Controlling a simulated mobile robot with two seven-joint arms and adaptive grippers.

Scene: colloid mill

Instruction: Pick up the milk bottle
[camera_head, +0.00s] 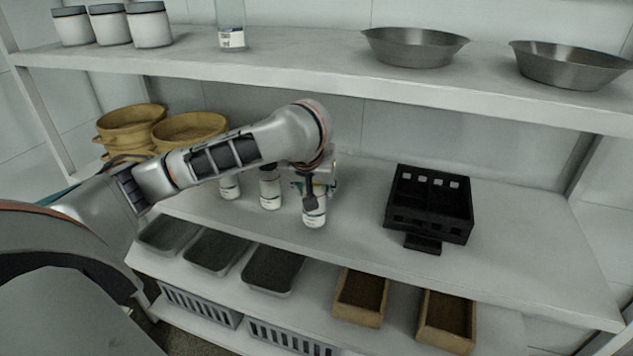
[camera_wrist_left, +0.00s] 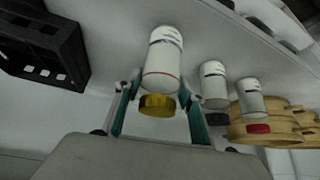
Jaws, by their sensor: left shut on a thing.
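A white bottle with a label (camera_head: 314,217), which I take as the milk bottle, is upright on or just above the middle shelf. In the left wrist view the same bottle (camera_wrist_left: 163,62) appears upside down, with a gold cap and a thin red line. My left gripper (camera_head: 313,192) comes down over its top, and the arm partly hides the fingers. In the wrist view the gripper (camera_wrist_left: 160,90) has its teal fingers on both sides of the bottle, near the cap, shut on it. I cannot tell whether the base touches the shelf. My right gripper is not in view.
Two similar white bottles (camera_head: 270,190) (camera_head: 230,187) stand close to the left. A black crate (camera_head: 430,225) is to the right, with bare shelf between. Bamboo steamers (camera_head: 190,128) stand at the back left. The upper shelf (camera_head: 300,69) holds jars and metal bowls above the arm.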

